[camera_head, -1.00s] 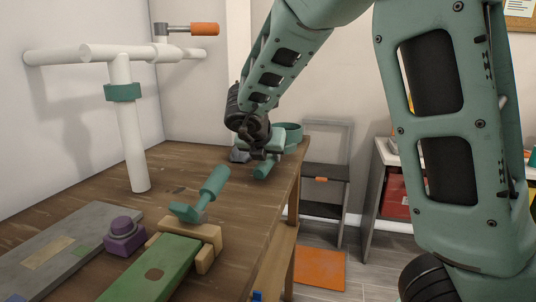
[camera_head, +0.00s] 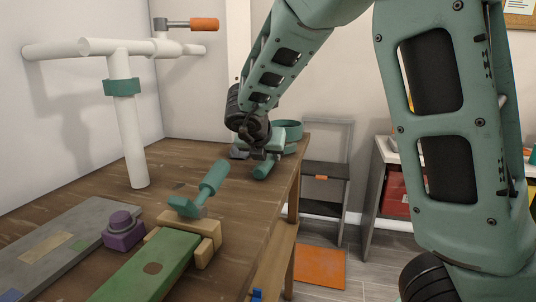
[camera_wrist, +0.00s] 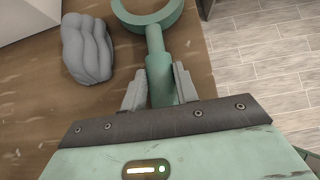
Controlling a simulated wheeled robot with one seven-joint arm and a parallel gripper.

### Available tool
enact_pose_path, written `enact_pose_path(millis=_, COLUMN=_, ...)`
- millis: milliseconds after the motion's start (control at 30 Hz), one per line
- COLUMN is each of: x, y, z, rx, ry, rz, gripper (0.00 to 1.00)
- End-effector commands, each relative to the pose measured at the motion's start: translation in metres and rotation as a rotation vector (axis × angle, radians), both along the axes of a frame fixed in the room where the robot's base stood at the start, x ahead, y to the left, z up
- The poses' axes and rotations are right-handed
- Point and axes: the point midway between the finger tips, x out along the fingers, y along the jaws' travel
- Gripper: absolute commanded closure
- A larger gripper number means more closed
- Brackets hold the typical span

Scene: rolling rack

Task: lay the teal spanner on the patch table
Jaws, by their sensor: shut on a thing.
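My gripper (camera_wrist: 160,92) is shut on the handle of a teal ring-headed tool, which I take as the teal spanner (camera_wrist: 158,60). Its ring head lies ahead of the fingers, cut off by the top edge in the wrist view. In the head view the spanner (camera_head: 287,130) and my gripper (camera_head: 265,155) are at the far right edge of the brown wooden table (camera_head: 200,160); the wrist hides part of the spanner. I cannot tell whether it touches the wood. No surface is clearly marked as the patch table; the wooden table has darker patches.
A grey lump (camera_wrist: 87,48) lies left of the spanner. Another teal tool (camera_head: 205,190) leans on wooden blocks (camera_head: 205,240) nearer me. A purple knob (camera_head: 123,230), green board (camera_head: 150,268), grey board (camera_head: 55,245) and white pipe stand (camera_head: 130,140) occupy the left and front.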

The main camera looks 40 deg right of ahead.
Motion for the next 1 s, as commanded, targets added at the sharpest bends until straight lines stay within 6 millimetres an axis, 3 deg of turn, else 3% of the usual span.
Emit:
enact_pose_path(millis=67, x=0.000, y=0.000, z=-0.002, rx=0.000, ry=0.000, rz=0.000, gripper=1.00)
enact_pose_path(millis=100, x=0.000, y=0.000, z=-0.002, rx=0.000, ry=0.000, rz=0.000, gripper=0.67)
enact_pose_path(millis=200, x=0.000, y=0.000, z=-0.001, rx=0.000, ry=0.000, rz=0.000, gripper=0.45)
enact_pose_path(millis=567, x=-0.002, y=0.003, z=0.002, rx=0.002, ry=0.000, rz=0.001, gripper=0.45)
enact_pose_path(millis=1000, x=-0.040, y=0.054, z=0.067, rx=0.004, ry=-0.004, rz=0.003, gripper=0.45)
